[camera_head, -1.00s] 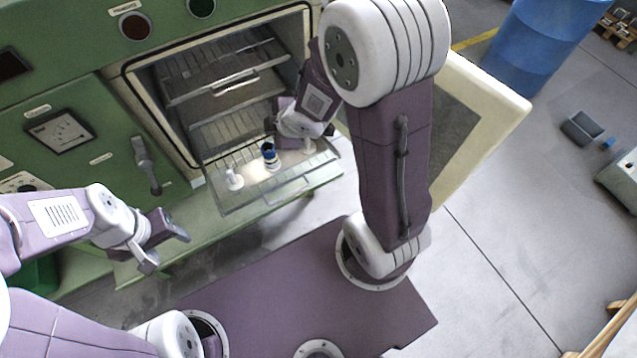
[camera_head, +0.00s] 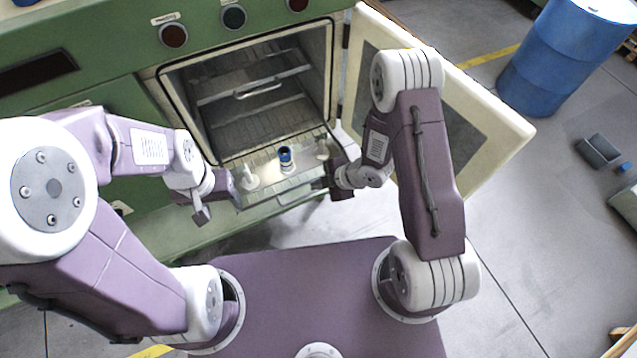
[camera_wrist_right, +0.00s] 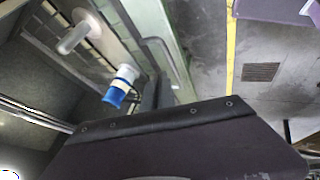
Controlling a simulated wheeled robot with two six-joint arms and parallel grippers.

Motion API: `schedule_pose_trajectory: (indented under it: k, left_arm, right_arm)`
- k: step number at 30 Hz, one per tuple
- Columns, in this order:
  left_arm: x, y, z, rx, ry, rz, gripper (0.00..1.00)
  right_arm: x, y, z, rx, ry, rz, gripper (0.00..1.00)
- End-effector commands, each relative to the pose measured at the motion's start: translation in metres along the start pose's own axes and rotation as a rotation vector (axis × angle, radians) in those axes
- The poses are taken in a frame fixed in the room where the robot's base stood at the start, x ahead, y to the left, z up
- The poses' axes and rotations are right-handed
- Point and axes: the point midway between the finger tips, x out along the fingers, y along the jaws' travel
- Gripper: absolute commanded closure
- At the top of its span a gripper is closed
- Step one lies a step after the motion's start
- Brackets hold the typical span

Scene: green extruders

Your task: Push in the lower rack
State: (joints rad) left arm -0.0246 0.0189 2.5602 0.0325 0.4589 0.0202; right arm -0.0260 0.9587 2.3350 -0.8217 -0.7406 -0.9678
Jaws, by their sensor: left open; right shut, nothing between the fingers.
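The lower rack (camera_head: 268,209) sticks out of the open green oven. On it stand a white part (camera_head: 249,178) at the left, a blue-topped white part (camera_head: 286,158) in the middle and another pale part (camera_head: 321,150) at the right. My left gripper (camera_head: 219,205) is open and empty at the rack's front left corner. My right gripper (camera_head: 325,184) is shut and empty near the rack's front right. In the right wrist view, its dark fingers (camera_wrist_right: 157,93) are beside the blue-topped part (camera_wrist_right: 121,86). Contact with the rack cannot be told.
An upper rack (camera_head: 256,88) sits inside the oven. The oven door (camera_head: 502,123) stands open at the right, behind my right arm. A blue barrel (camera_head: 550,62) and a grey bin (camera_head: 598,150) stand farther right on the floor.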

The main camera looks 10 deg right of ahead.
Motion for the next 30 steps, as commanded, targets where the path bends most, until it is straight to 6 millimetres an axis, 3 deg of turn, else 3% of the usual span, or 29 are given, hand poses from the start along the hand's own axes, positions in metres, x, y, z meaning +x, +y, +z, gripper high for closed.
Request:
schedule_pose_trajectory:
  k: [6,12,30]
  left_arm:
    - [-0.006,0.000,-0.001,0.000,0.000,0.000,0.40]
    - [-0.008,0.000,-0.001,0.000,0.000,0.000,0.40]
    - [-0.005,0.000,-0.001,0.000,0.000,0.000,0.40]
  right_arm:
    - [0.042,0.000,-0.001,-0.003,0.002,-0.002,1.00]
    - [0.062,0.000,-0.001,-0.002,0.000,0.000,1.00]
    - [0.070,0.008,0.000,-0.003,0.000,0.004,1.00]
